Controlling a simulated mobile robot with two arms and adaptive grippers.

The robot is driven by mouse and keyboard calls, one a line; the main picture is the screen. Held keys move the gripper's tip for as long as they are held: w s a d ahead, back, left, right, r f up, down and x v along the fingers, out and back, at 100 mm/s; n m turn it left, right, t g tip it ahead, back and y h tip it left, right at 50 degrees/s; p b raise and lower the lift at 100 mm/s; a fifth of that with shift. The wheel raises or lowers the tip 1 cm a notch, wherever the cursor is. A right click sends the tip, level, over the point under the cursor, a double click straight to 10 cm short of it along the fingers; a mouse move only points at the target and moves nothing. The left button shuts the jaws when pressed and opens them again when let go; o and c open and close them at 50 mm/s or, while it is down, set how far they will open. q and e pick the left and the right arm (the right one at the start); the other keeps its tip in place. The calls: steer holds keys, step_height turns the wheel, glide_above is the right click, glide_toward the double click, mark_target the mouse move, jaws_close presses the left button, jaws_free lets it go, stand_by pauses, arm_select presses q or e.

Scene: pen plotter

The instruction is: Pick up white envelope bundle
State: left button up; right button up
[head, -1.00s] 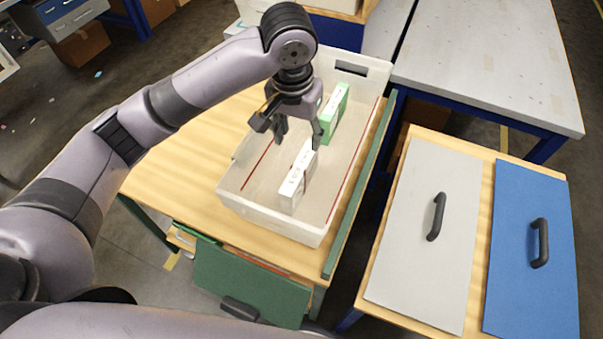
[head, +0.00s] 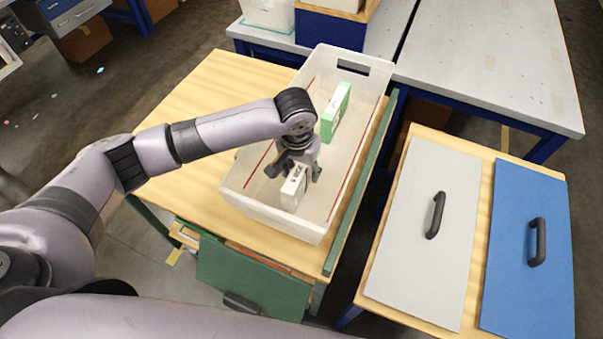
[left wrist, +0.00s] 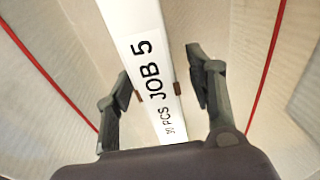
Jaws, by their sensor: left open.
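The white envelope bundle (head: 293,186) stands on edge in the near part of a pale bin (head: 270,220). In the left wrist view the bundle (left wrist: 152,75) shows its top edge, printed "JOB 5" and a smaller line about pieces. My left gripper (head: 294,172) is down inside the bin over the bundle. In the left wrist view my left gripper (left wrist: 160,90) is open, with one finger on each side of the bundle and a gap at both sides. The bundle's lower part is hidden. My right gripper is not in view.
A green bundle (head: 336,112) stands in the far part of the bin. The bin walls surround the gripper. The bin is on a wooden table (head: 190,105). A grey panel (head: 420,240) and a blue panel (head: 528,255) with handles lie to the right.

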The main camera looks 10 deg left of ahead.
arm_select(q)
steer(key=shift+f, duration=0.25)
steer(key=shift+c, duration=0.4)
jaws_close()
